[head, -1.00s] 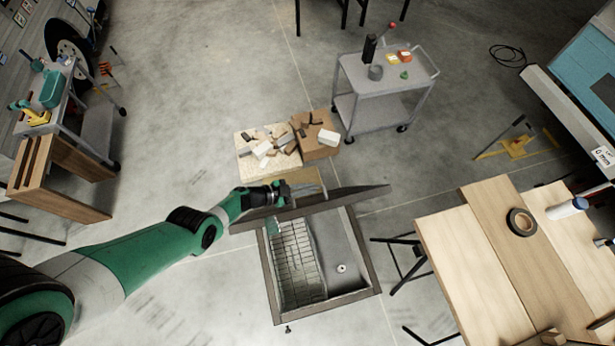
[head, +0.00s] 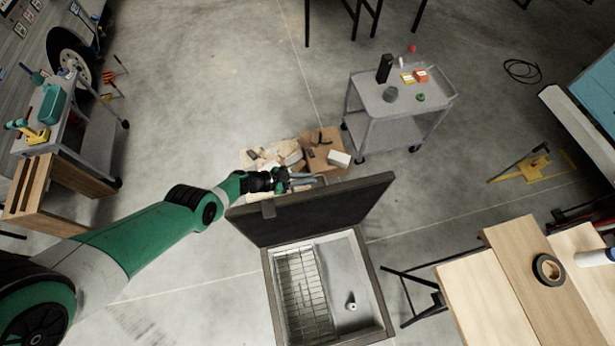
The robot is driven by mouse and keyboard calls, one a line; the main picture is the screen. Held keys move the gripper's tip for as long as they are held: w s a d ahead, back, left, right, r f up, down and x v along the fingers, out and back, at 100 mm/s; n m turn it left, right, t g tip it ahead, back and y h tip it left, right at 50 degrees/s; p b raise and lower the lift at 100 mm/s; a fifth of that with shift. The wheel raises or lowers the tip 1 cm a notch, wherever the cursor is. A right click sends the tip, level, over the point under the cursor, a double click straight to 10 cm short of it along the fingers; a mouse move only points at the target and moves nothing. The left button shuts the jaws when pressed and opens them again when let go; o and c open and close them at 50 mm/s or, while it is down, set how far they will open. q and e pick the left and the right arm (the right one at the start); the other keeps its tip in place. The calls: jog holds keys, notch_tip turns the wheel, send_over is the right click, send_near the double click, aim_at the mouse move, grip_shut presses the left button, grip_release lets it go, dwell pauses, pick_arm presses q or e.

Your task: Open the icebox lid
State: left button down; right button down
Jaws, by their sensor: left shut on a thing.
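The icebox (head: 377,290) stands on the floor at the lower middle of the head view. Its dark lid (head: 335,212) is raised at the far side, tilted up steeply, and shows its broad inner face. The inside is exposed, with a wire rack (head: 302,292) on the left and a pale basin with a drain on the right. My left gripper (head: 296,181) is at the lid's upper edge, left of its middle, and is shut on the lid. The lid partly hides the fingertips. My right gripper is not in view.
A box with wood scraps (head: 325,158) stands just behind the lid. A grey cart (head: 400,105) is beyond it. A wooden table (head: 480,290) with a tape roll (head: 548,268) is at right. The floor left of the icebox is clear.

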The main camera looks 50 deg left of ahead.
pick_arm(q)
jog(key=shift+r, duration=0.1)
jog(key=c, duration=0.9)
grip_release()
jog(key=shift+s+a+r+p, duration=0.25)
jog(key=shift+s+p, duration=0.1)
jog(key=shift+p, duration=0.1)
jog(key=p+v, duration=0.4)
jog(key=v, duration=0.1)
jog(key=shift+s+a+r, duration=0.1)
jog(key=shift+s+r, duration=0.05)
jog(key=shift+r, duration=0.25)
jog(key=v, duration=0.1)
jog(key=p+v, duration=0.1)
jog(key=v, duration=0.3)
jog(key=shift+s+f+p, duration=0.15)
jog(key=shift+f+p, duration=0.25)
